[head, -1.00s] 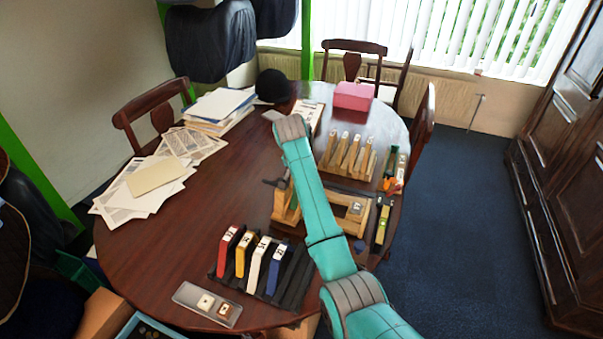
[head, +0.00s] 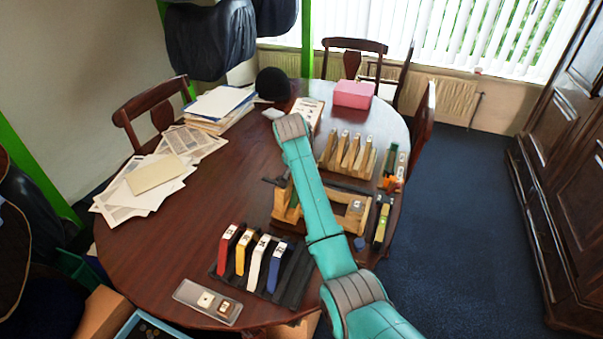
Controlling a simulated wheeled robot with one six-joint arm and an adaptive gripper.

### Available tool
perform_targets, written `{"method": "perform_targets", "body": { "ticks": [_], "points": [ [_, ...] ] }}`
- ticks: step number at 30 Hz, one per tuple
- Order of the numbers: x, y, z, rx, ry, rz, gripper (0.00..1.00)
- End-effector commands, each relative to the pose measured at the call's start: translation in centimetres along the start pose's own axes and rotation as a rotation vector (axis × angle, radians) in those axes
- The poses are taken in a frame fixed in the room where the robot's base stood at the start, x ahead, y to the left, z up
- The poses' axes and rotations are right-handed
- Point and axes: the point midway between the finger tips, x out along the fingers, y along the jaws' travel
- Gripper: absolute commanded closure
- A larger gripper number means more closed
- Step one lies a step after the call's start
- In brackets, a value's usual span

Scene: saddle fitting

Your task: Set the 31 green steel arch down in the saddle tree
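The saddle tree is a light wooden frame (head: 352,221) on the right half of the round table, partly hidden behind my arm. A narrow green piece (head: 292,196), likely the green steel arch, shows between its left wooden part and my arm. I cannot read a number on it or tell whether it is seated. My gripper is mostly hidden behind my arm; only a dark part (head: 272,181) shows just left of the arm, over the tree's left end. Its fingertips are not visible.
A black rack (head: 297,291) holds red, yellow, white and blue arches in front. A wooden rack (head: 345,170) stands behind the tree. A spirit level (head: 382,222) lies right of it. Papers (head: 150,178) cover the left side; the table's middle left is clear.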

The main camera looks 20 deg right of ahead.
Motion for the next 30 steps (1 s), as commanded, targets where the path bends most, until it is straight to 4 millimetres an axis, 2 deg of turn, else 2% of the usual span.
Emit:
{"method": "perform_targets", "body": {
  "ticks": [30],
  "points": [
    [1.7, 0.1, 1.0, -0.003, -0.012, 0.005, 1.00]
  ]
}}
